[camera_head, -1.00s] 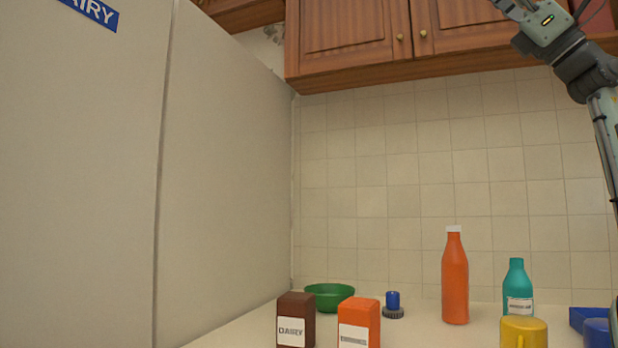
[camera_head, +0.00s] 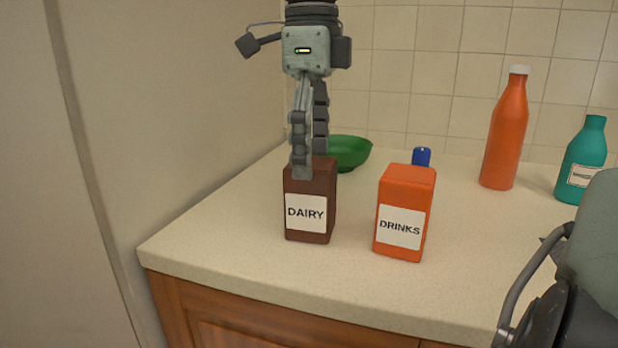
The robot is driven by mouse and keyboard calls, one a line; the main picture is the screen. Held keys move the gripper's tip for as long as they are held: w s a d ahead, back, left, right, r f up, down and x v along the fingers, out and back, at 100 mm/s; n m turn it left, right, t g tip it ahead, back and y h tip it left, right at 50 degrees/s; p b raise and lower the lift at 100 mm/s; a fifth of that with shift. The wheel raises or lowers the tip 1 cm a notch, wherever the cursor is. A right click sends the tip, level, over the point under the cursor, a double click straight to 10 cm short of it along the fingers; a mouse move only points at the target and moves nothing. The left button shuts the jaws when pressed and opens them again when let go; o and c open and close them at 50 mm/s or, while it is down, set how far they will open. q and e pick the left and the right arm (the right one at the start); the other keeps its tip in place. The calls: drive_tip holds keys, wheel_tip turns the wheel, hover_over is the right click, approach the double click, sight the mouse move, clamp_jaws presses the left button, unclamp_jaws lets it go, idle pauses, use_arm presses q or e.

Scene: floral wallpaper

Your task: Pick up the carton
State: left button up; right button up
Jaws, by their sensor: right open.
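A brown carton with a white DAIRY label (camera_head: 322,222) stands upright on the counter near its left end. An orange carton with a DRINKS label (camera_head: 405,190) stands upright a little to its right. My right gripper (camera_head: 311,168) points straight down over the brown carton, with its jaws open. The nearer finger overlaps the carton's top front edge in the picture, and the other finger is partly hidden behind it. I cannot tell whether either finger touches the carton. My left gripper is not in view.
A green bowl (camera_head: 350,152) stands behind the brown carton. A blue object (camera_head: 421,157) is behind the orange carton. An orange bottle (camera_head: 506,135) and a teal bottle (camera_head: 583,160) stand at the right. The counter (camera_head: 240,235) is clear in front and left of the brown carton.

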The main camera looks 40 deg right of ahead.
sight(311, 195)
wheel_tip(311, 195, down, 7)
drive_tip(key=shift+w+f, duration=0.1)
idle(0.3)
drive_tip(key=shift+c, duration=0.6)
drive_tip(key=c, duration=1.4)
